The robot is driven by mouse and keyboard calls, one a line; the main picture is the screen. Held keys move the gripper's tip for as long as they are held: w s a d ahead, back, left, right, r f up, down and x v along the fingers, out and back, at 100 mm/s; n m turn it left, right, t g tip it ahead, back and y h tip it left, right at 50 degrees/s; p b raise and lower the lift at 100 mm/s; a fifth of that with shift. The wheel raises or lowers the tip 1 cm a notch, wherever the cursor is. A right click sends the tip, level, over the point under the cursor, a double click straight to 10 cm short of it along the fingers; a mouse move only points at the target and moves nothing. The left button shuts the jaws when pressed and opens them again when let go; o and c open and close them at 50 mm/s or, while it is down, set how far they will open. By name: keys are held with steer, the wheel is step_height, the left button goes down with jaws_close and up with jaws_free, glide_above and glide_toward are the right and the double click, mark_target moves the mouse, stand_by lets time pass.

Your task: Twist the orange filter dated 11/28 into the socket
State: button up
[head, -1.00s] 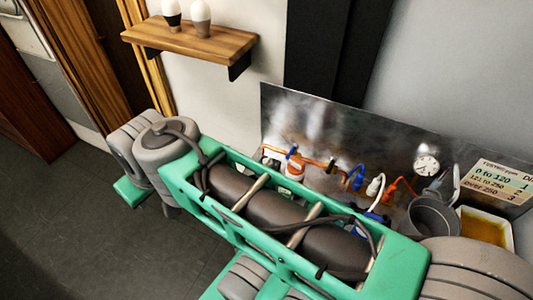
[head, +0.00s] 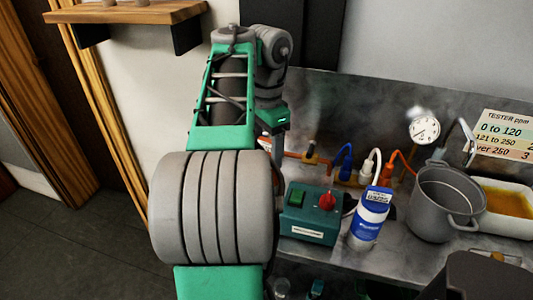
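I cannot make out the orange filter dated 11/28 or its socket now; my arm covers the left part of the metal counter's back, where an orange and white cylinder showed earlier. No date is legible. A blue and white bottle-shaped canister (head: 369,220) with a small label on top stands upright on the counter. My forearm rises at the left and my wrist bends down behind it, over the counter's left end. The fingers of my gripper are hidden behind my own arm, so I cannot see whether they hold anything.
A green box (head: 311,217) with a red knob stands left of the canister. Coloured hoses, a gauge (head: 424,130) and an orange pipe (head: 292,154) line the backsplash. A grey pot (head: 441,203) and a white tray (head: 513,229) of amber liquid are at right. A wooden shelf (head: 140,13) is upper left.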

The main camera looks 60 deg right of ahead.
step_height(320, 180, down, 5)
steer(key=b, duration=0.3)
steer(key=shift+r, duration=0.1)
jaws_close()
steer(key=shift+c, duration=1.9)
jaws_free()
steer(key=c, duration=0.8)
steer(key=shift+o, duration=0.2)
steer(key=shift+r+p, duration=2.5)
